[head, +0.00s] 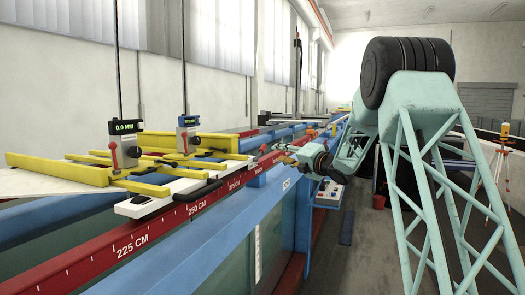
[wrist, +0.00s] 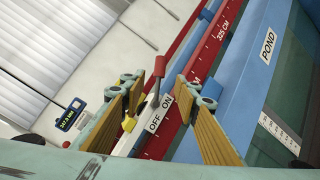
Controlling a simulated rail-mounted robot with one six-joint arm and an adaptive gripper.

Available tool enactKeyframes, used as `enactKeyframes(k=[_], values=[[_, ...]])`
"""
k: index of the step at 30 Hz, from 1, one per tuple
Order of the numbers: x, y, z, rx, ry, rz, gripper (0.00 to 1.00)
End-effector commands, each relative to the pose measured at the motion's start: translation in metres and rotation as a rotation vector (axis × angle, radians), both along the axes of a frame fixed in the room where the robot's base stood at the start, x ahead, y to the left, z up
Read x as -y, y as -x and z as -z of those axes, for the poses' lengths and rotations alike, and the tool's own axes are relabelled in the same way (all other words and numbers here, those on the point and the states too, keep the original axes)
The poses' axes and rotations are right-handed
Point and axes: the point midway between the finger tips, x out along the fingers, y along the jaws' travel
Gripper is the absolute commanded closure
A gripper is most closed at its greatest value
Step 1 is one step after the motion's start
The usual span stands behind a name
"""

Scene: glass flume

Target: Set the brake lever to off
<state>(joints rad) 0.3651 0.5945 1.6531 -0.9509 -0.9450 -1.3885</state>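In the wrist view, a white plate (wrist: 140,140) on the flume's side carries the words OFF and ON. In the head view, my gripper (head: 288,159) is small and far off at the red rail; the lever cannot be made out there.
A red scale rail (head: 150,238) runs along the blue flume edge. Yellow-framed carriages with gauges (head: 126,146) stand on the near left.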

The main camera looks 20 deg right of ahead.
Motion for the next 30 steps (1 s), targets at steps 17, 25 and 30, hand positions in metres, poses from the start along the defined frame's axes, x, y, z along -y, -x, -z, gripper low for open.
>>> enactKeyframes(k=[17, 25, 30], values=[[-0.013, -0.033, 0.0, -0.001, -0.001, -0.001, 0.71], [-0.024, -0.064, -0.001, 0.0, 0.0, 0.0, 0.71], [-0.031, -0.084, -0.001, 0.0, -0.001, 0.0, 0.71]])
